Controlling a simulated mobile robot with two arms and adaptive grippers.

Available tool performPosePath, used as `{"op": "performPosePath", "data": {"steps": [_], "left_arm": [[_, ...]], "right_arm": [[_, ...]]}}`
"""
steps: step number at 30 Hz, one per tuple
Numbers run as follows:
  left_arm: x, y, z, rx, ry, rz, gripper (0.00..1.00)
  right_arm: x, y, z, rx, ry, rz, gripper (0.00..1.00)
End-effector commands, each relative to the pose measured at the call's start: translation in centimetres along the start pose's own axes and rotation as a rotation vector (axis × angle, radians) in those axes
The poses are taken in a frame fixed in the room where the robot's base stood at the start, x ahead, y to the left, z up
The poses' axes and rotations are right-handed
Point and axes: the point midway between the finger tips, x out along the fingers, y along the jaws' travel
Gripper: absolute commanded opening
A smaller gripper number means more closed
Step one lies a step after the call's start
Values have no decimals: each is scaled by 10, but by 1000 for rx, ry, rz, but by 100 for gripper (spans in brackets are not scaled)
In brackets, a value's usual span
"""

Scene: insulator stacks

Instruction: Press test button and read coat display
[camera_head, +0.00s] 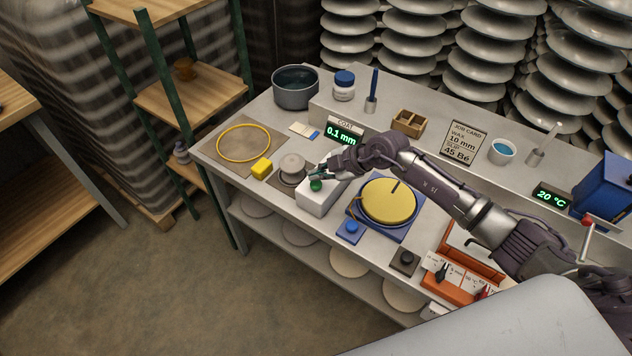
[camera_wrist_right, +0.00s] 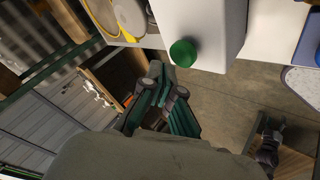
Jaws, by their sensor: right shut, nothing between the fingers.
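The white box (camera_head: 318,203) with the green test button (camera_head: 316,185) stands on the bench left of the yellow turntable. My right gripper (camera_head: 318,172) is shut and empty, its fingertips close to the button. In the right wrist view the shut fingertips (camera_wrist_right: 166,82) appear below the green button (camera_wrist_right: 183,53) on the white box (camera_wrist_right: 205,25); a gap shows in the picture. I cannot tell whether the button is pressed in. The coat display (camera_head: 342,135), labelled COAT, reads 0.1 mm in green. My left gripper is not in view.
A grey round piece (camera_head: 292,166) and a yellow block (camera_head: 262,168) stand left of the box. A blue button (camera_head: 351,227) and yellow turntable (camera_head: 389,203) lie right. The job card (camera_head: 463,141) shows wax 10 mm and 45 B6. Another display (camera_head: 551,196) reads 20 °C.

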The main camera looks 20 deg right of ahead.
Motion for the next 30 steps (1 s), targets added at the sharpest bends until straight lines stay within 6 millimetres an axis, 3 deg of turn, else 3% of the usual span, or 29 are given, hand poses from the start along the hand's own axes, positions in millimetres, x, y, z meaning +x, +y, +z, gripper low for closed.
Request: {"op": "performPosePath", "data": {"steps": [30], "left_arm": [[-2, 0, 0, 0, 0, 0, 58]], "right_arm": [[7, -5, 5, 0, 0, 0, 0]]}}
